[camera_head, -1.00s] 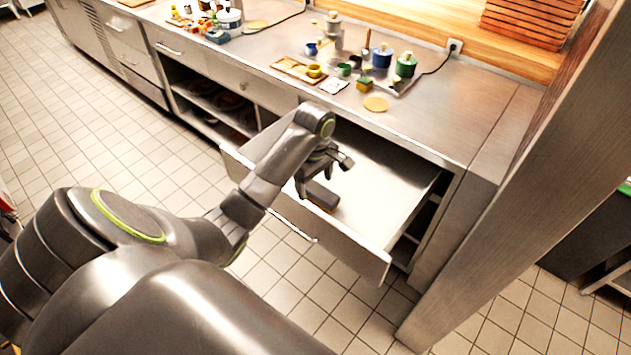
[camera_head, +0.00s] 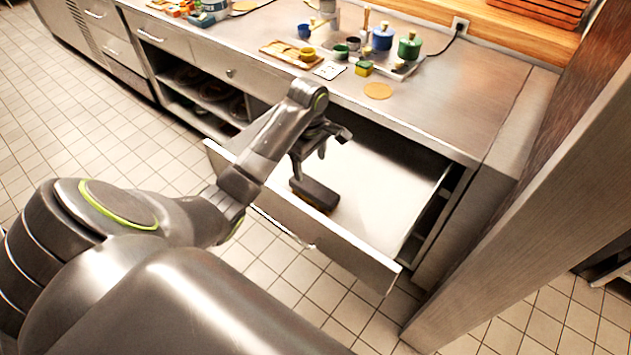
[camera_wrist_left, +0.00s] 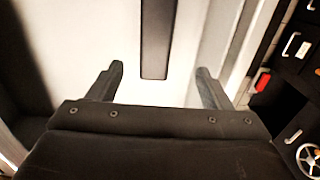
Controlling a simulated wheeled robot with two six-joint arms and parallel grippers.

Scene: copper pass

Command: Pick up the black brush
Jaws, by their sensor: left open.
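The black brush (camera_head: 316,194) lies on the pale floor of the open drawer (camera_head: 385,190), near its front left part. My left gripper (camera_head: 309,163) is over the drawer, open and empty, just above and behind the brush in the head view. In the left wrist view the dark bar of the brush (camera_wrist_left: 156,38) runs up between and beyond the two spread fingers (camera_wrist_left: 160,72). The fingers appear apart from it. Part of the brush is hidden at the picture's top edge. My right gripper is not in view.
The drawer's front panel (camera_head: 345,248) and side walls surround the brush. Above stands the steel counter (camera_head: 440,110) with cups, a green jar (camera_head: 409,47), a blue jar (camera_head: 382,38) and a wooden tray (camera_head: 290,52). A tall panel (camera_head: 520,190) stands at the right. Tiled floor lies in front.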

